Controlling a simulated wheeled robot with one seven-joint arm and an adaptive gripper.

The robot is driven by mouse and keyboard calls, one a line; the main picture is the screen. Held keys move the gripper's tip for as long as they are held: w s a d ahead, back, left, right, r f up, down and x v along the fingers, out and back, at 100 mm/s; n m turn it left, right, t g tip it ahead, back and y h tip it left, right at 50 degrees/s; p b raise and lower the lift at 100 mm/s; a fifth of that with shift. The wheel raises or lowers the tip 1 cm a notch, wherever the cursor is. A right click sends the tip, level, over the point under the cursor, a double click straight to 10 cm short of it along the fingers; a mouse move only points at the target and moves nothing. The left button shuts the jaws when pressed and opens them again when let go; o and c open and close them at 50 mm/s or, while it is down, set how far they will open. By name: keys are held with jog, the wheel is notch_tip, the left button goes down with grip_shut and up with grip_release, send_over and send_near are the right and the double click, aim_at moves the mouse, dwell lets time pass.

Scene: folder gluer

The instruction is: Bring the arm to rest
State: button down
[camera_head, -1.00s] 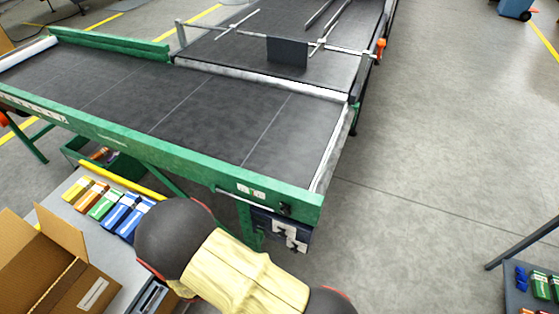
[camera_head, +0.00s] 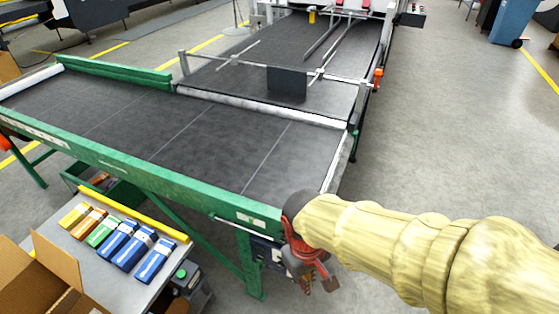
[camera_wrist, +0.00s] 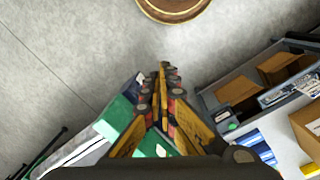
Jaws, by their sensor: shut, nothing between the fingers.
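My arm, in a pale yellow sleeve, reaches in from the right edge of the head view. My gripper (camera_head: 318,284) points down just off the near right corner of the green-framed conveyor (camera_head: 170,172). In the wrist view my gripper (camera_wrist: 164,72) has its fingers together, with nothing between them. The grey floor lies beyond the fingertips. Part of the conveyor's near right corner is hidden behind my wrist in the head view. I cannot tell the exact gap between gripper and frame.
A small grey table (camera_head: 92,262) at lower left holds several coloured cartons and an open cardboard box (camera_head: 50,268). It stands close to the conveyor. A blue bin (camera_head: 508,24) is at the far right. Floor right of the conveyor (camera_head: 440,130) is clear.

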jog(key=s+d+r+m+t, duration=0.1)
jog(key=d+r+m+t, duration=0.4)
jog(key=d+r, duration=0.7)
notch_tip(320, 180, up, 2)
jog(key=shift+s+d+r+m+t+y, duration=0.1)
jog(key=shift+s+d+m+t+y, duration=0.2)
jog(key=shift+m+y, duration=0.15)
